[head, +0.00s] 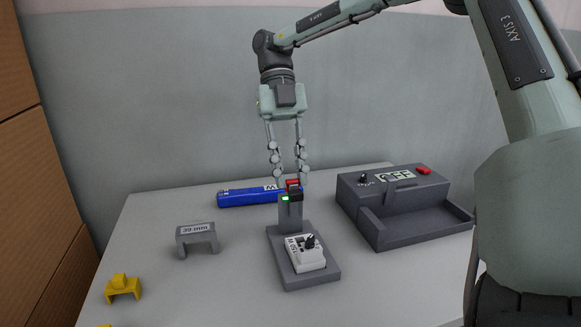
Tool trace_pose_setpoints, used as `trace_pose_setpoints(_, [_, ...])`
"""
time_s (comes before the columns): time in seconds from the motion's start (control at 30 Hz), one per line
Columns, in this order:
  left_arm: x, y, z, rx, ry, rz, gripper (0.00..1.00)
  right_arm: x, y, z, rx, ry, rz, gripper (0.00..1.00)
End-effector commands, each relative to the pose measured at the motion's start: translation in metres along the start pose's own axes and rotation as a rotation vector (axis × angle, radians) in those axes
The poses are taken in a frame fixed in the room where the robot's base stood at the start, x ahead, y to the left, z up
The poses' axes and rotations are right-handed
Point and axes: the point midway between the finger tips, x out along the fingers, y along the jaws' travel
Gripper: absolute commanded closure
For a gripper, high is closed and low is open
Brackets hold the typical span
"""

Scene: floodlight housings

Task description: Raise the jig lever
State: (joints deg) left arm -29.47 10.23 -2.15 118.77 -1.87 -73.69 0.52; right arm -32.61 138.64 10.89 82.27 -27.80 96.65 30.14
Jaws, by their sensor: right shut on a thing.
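The jig (327,281) is a grey base plate with an upright post on the table. A small green light shows near the top of the post. The jig lever (293,185) has a red end and sits at the top of the post. A white block (305,254) with a dark knob lies on the jig plate in front of the post. My right gripper (289,181) points straight down from above, its fingers shut on the lever at the red end. The fingertips partly cover the lever, so its exact angle is hard to tell. My left gripper is not in view.
A grey box (395,190) with a red button and a tray stands at right. A grey bridge-shaped gauge (196,239) and a yellow piece (122,287) stand at left. The front right table is clear.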

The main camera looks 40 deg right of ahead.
Motion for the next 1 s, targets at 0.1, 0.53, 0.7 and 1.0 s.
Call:
trace_pose_setpoints(0.1, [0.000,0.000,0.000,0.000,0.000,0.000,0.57,-0.001,0.000,0.000,0.000,-0.003,0.001,0.74])
trace_pose_setpoints(0.53, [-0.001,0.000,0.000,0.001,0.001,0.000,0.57,-0.001,0.000,0.000,0.001,-0.002,0.000,0.57])
trace_pose_setpoints(0.7, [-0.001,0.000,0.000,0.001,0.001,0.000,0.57,-0.019,0.000,0.001,0.003,-0.005,0.000,0.57])
trace_pose_setpoints(1.0, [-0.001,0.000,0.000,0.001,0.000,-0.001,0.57,-0.065,0.000,0.001,0.002,-0.004,0.000,0.57])
